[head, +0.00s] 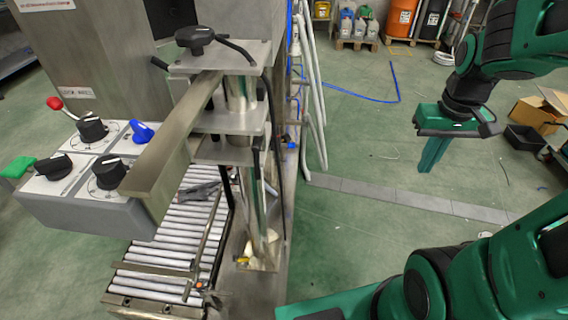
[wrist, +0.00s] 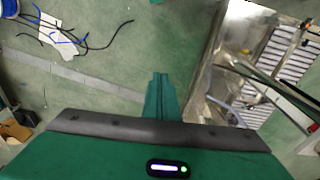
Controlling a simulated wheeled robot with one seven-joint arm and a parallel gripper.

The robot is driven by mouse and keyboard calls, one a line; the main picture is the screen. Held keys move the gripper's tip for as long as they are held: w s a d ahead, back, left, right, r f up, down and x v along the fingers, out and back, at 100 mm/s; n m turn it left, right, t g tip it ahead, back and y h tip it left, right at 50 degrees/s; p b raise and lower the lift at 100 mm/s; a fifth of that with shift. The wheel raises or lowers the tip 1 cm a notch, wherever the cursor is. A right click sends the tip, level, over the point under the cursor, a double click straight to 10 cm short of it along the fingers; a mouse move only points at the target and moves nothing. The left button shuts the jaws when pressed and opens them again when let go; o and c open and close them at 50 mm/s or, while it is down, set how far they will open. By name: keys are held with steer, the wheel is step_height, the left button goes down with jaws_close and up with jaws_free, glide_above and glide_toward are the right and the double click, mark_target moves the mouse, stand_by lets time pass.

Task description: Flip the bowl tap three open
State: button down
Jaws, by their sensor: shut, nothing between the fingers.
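A grey control box (head: 85,205) is at the left of the head view. Its top carries several black knobs, such as the front right one (head: 110,172). Coloured handles stick out at its edges: a red-tipped lever (head: 55,103), a blue handle (head: 140,132) and a green handle (head: 17,168). I cannot tell which of these, if any, is bowl tap three. My gripper (head: 429,168) is at the right of the head view, pointing down, far from the box. Its green fingers are together and empty; they also show in the wrist view (wrist: 158,80).
A steel frame with a black clamp knob (head: 195,38) and a vertical post stands between the box and my gripper. A roller conveyor (head: 170,245) lies below. Cardboard and black boxes (head: 522,137) are on the floor at right. Green floor around my gripper is open.

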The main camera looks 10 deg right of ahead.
mark_target(280, 160)
steer(key=w+a+f+n+t, duration=0.1)
steer(key=w+a+f+n, duration=0.15)
steer(key=w+f, duration=0.45)
steer(key=w+a+f+n+t, duration=0.15)
steer(key=w+n, duration=0.25)
steer(key=w, duration=0.7)
steer(key=w+a+f+n+t, duration=0.1)
steer(key=w+a+f+n, duration=0.3)
steer(key=w, duration=0.6)
steer(key=w+a+f+n+t+y, duration=0.1)
steer(key=w+a+f+n, duration=0.1)
steer(key=w+a+f, duration=0.2)
steer(key=w+a+f+n+y, duration=0.1)
steer(key=w+a+f, duration=0.3)
steer(key=f, duration=0.7)
steer(key=w+a+f+n+t+y, duration=0.1)
steer(key=w+a+f+n, duration=0.2)
steer(key=f, duration=0.4)
steer(key=shift+w+a+f+t, duration=0.35)
steer(key=shift+w+a+f, duration=0.05)
steer(key=shift+w+a, duration=0.5)
steer(key=w+f, duration=0.8)
steer(key=w, duration=0.1)
steer(key=shift+w+a, duration=0.25)
steer(key=shift+a, duration=0.15)
steer(key=shift+a, duration=0.2)
